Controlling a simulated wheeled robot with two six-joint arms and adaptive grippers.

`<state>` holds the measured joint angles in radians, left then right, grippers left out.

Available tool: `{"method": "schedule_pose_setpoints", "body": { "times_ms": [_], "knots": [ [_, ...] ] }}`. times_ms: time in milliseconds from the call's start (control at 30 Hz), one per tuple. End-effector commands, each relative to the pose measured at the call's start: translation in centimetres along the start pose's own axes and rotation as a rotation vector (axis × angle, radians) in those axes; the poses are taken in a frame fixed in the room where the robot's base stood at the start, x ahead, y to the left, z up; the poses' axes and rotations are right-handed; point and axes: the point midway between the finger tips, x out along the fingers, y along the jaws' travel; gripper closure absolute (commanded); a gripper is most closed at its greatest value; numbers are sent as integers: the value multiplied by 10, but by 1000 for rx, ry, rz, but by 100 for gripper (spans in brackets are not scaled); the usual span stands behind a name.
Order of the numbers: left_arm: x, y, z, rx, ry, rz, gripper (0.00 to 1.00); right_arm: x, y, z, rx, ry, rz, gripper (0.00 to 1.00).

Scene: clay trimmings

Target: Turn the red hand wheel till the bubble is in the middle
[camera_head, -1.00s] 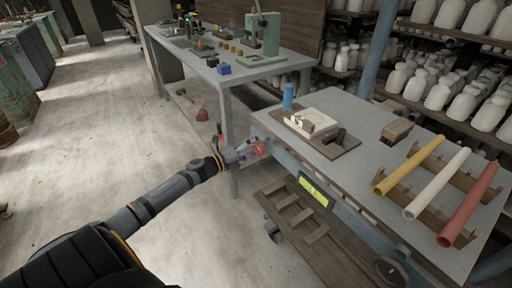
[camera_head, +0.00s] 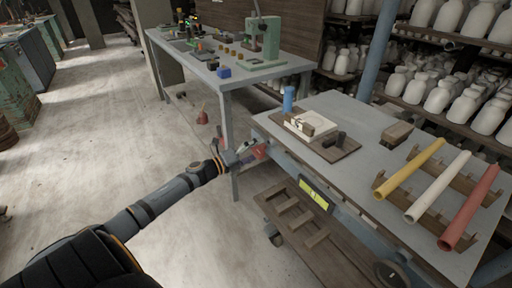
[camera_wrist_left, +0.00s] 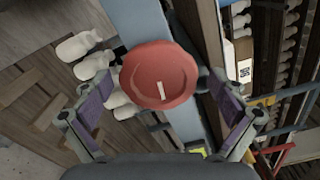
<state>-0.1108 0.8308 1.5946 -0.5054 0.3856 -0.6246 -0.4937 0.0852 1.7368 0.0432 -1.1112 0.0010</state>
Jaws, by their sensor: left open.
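The red hand wheel (camera_head: 259,151) sits at the near left corner of the grey workbench. In the left wrist view it is a round red disc (camera_wrist_left: 158,74) with a short white mark low on its face. My left gripper (camera_head: 246,155) is at the wheel. Its two fingers (camera_wrist_left: 165,92) are spread wide on either side of the rim, with gaps showing. The level (camera_head: 315,194), a yellow-green vial in a dark frame, is on the bench's front side. The bubble is too small to place. My right gripper is not in view.
A slatted wooden shelf (camera_head: 318,238) lies below. Open floor (camera_head: 90,150) is at left.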

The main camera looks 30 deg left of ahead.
Motion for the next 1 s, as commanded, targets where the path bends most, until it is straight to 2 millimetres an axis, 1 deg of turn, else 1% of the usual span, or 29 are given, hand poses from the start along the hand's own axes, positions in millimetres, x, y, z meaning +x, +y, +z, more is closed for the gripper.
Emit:
{"method": "schedule_pose_setpoints", "body": {
  "times_ms": [67,133,300,400,633,1000],
  "knots": [
    [0,-8,4,4,1,0,3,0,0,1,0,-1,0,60],
    [0,-21,8,7,4,0,3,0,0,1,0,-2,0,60],
    [1,-63,22,6,9,-8,3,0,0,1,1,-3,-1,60],
    [1,-79,27,2,10,-10,3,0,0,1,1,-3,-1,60],
    [0,-90,32,-5,5,-6,3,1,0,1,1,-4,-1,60],
    [0,-91,35,-1,1,-1,3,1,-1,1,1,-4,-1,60]
  ]
}}
